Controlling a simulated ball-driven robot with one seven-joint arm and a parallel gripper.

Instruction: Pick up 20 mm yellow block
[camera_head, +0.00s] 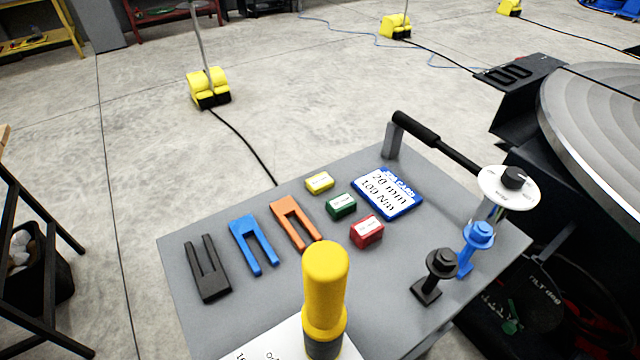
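A small yellow block (319,182) with a white label on top lies on the grey tabletop (270,318), near its far edge. The label is too small to read. A green block (341,206) and a red block (367,231) lie in a slanting row to its right and nearer to me. All three sit apart from one another. The yellow block's top and near side are uncovered. My gripper is not in view.
Black (207,268), blue (253,244) and orange (296,222) forks lie left of the blocks. A blue-edged card (388,193) reads "20 mm 100 Nm". A tall yellow cylinder (325,285) stands in front. Black (437,270) and blue (476,245) knobbed pieces and a black-gripped bar (430,137) are right.

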